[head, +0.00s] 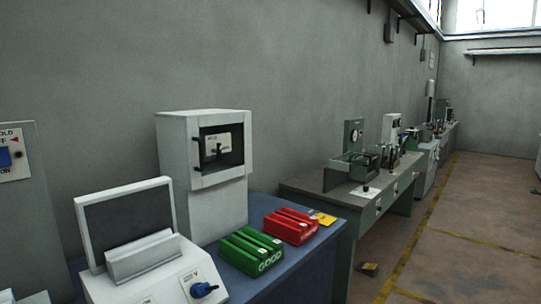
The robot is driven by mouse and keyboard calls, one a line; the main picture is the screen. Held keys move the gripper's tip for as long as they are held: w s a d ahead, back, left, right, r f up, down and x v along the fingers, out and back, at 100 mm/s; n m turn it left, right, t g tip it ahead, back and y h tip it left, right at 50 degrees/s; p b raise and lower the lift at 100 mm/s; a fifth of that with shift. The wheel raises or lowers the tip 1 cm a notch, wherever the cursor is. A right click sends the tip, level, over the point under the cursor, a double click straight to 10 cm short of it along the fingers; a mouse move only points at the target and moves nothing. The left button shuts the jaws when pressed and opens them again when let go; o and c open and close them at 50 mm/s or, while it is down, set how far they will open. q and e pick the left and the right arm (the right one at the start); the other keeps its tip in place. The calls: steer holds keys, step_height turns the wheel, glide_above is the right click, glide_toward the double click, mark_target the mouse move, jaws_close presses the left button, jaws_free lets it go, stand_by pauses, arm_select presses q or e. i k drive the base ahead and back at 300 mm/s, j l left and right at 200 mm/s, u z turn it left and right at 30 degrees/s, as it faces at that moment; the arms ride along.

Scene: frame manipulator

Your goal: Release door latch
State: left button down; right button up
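A white boxy machine (178,145) stands against the wall, left of centre. Its front has a dark window or opening (238,155) with a white panel and a small black part visible inside. A thin dark vertical bar (197,156) sits at the left edge of this front and looks like a handle or latch; it is too small to tell which. The front appears shut, but I cannot be sure. Neither my left nor my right gripper is in view.
A blue bench (306,262) holds a green block marked GOOD (252,251) and a red block (291,226). In front left are a white console with a blue knob (204,290) and a grey cabinet with a blue switch (5,157). Open floor lies right.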

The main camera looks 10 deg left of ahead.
mark_target(219, 150)
steer(key=i+l+z, duration=0.25)
steer(key=i+z, duration=0.5)
steer(key=i, duration=0.25)
steer(key=i+u, duration=0.15)
steer(key=i, duration=0.25)
steer(key=i+l+u, duration=0.1)
steer(key=i, duration=0.3)
steer(key=i+l+u, duration=0.15)
steer(key=i, duration=0.25)
steer(key=i+l+u, duration=0.2)
steer(key=i+u, duration=0.25)
steer(key=i+l+u, duration=0.2)
steer(key=u, duration=0.3)
steer(key=i+l+u, duration=0.2)
steer(key=l+u, duration=0.25)
steer(key=i+l+u, duration=0.15)
steer(key=l+u, duration=0.35)
